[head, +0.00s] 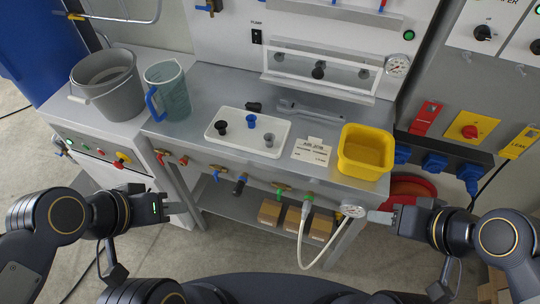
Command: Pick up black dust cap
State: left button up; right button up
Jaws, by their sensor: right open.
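A small black cap-like piece (222,126), which looks like the black dust cap, stands at the left of a white tray (216,137) on the grey bench. A blue piece (251,121) and a grey piece (269,139) of similar shape stand in the same tray. Another small black object (254,106) lies just behind the tray. My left gripper (176,207) is low in front of the bench, below and left of the tray, apart from everything; its jaw gap is unclear. My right gripper (376,216) is open and empty, low in front of the bench's right end.
A grey bucket (106,84) and a clear jug (172,94) stand to the left. A yellow bin (350,166), a white label card (312,151) and a wrench (315,112) are to the right. Valves (283,188) and a white hose (301,236) line the bench front.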

aim_at(255, 106)
jog(key=i+j+u, duration=0.15)
jog(key=j, duration=0.2)
jog(key=i+j+u, duration=0.1)
jog(key=j, duration=0.25)
jog(key=i+j+u, duration=0.15)
jog(key=j, duration=0.15)
jog(key=i+j+u, duration=0.1)
jog(key=j, duration=0.2)
jog(key=z, duration=2)
